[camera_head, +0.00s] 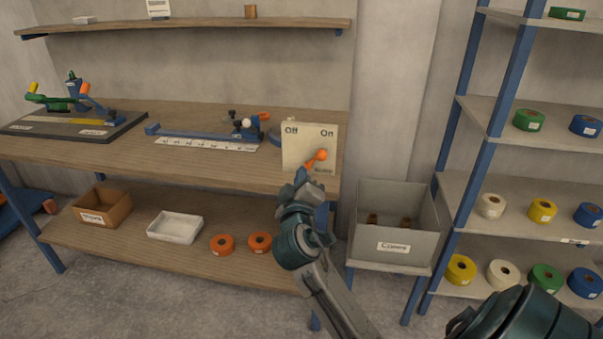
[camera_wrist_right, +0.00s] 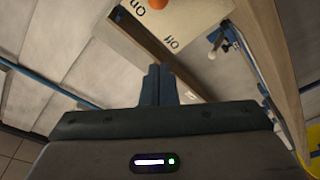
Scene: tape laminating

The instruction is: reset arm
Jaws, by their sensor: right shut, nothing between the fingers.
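My right gripper (camera_head: 301,180) is shut and empty, in front of the workbench's right end, just below the orange-handled switch lever (camera_head: 318,157). The lever is on a cream switch box (camera_head: 300,145) marked "Off" on its left and "On" on its right, and it leans up to the right. In the right wrist view the shut fingers (camera_wrist_right: 158,84) point toward the underside of the bench edge, with the switch box (camera_wrist_right: 192,18) beyond them. I cannot tell whether the fingers touch anything. My left gripper is not in view.
The workbench (camera_head: 225,170) carries a tape device (camera_head: 200,136) and a green-and-blue machine (camera_head: 70,100). A lower shelf holds a brown box (camera_head: 103,207), a white tray (camera_head: 176,227) and orange rolls (camera_head: 222,244). A grey bin (camera_head: 394,252) and a shelf rack (camera_head: 485,165) with tape rolls stand right.

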